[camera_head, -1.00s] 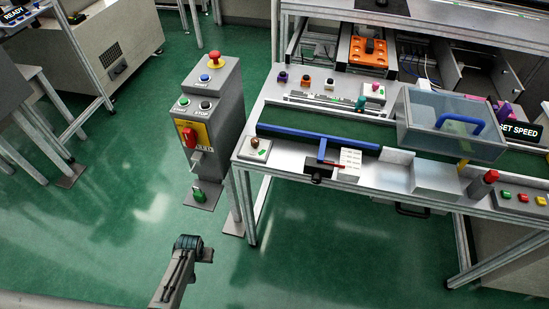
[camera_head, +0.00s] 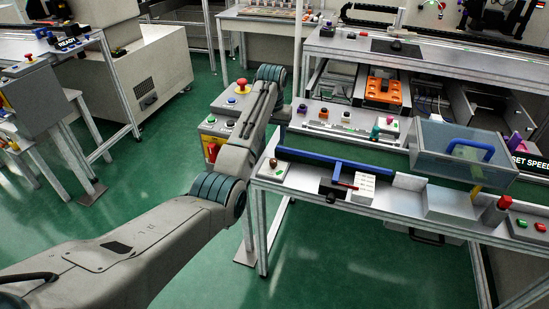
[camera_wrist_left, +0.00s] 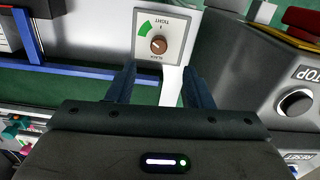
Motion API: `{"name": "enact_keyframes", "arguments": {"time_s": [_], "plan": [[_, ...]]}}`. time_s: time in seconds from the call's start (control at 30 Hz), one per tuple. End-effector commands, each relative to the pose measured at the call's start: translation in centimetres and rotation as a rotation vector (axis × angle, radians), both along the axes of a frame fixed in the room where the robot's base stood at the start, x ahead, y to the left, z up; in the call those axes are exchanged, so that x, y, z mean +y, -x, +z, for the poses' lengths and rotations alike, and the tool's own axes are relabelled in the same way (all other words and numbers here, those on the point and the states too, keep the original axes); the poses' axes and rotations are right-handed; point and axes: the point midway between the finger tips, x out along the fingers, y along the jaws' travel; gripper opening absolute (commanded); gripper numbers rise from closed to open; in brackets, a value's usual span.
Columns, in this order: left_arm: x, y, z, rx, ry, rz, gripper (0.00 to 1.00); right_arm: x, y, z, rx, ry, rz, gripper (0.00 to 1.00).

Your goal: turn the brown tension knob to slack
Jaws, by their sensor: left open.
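The brown tension knob (camera_wrist_left: 158,44) sits on a white square plate (camera_wrist_left: 178,48) with TIGHT and SLACK lettering, upside down in the left wrist view, and a green sector beside the knob. Its exact pointer setting is too small to read. In the head view the knob (camera_head: 273,162) is at the front left corner of the workbench. My left gripper (camera_wrist_left: 160,84) is open and empty; its two dark fingers point toward the plate, apart from the knob, which shows beyond the gap between them. In the head view its fingers are largely hidden by my arm.
A control box (camera_head: 237,100) with an emergency stop stands left of the bench, partly behind my arm; its STOP button (camera_wrist_left: 295,103) is close at the right in the wrist view. A blue bar (camera_head: 335,162) and a clear-lidded box (camera_head: 462,152) are on the bench.

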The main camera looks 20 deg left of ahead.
Motion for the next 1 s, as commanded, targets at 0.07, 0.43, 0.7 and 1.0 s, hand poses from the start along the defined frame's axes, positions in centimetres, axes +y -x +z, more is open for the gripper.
{"name": "enact_keyframes", "arguments": {"time_s": [0.07,0.43,0.7,1.0], "plan": [[-0.2,-0.4,1.0,0.005,0.000,-0.001,0.47,-0.1,0.6,-0.1,0.007,0.000,0.000,0.36],[-0.2,-0.4,-3.1,0.013,0.000,-0.002,0.47,-0.1,1.4,0.8,0.014,0.001,0.000,0.36],[-0.2,-0.5,-7.8,0.011,0.000,-0.002,0.47,-0.1,1.3,1.2,0.012,0.001,0.000,0.36],[-0.2,-0.5,-9.5,0.008,0.000,-0.002,0.47,-0.1,1.4,1.2,0.015,0.000,0.000,0.36]]}}
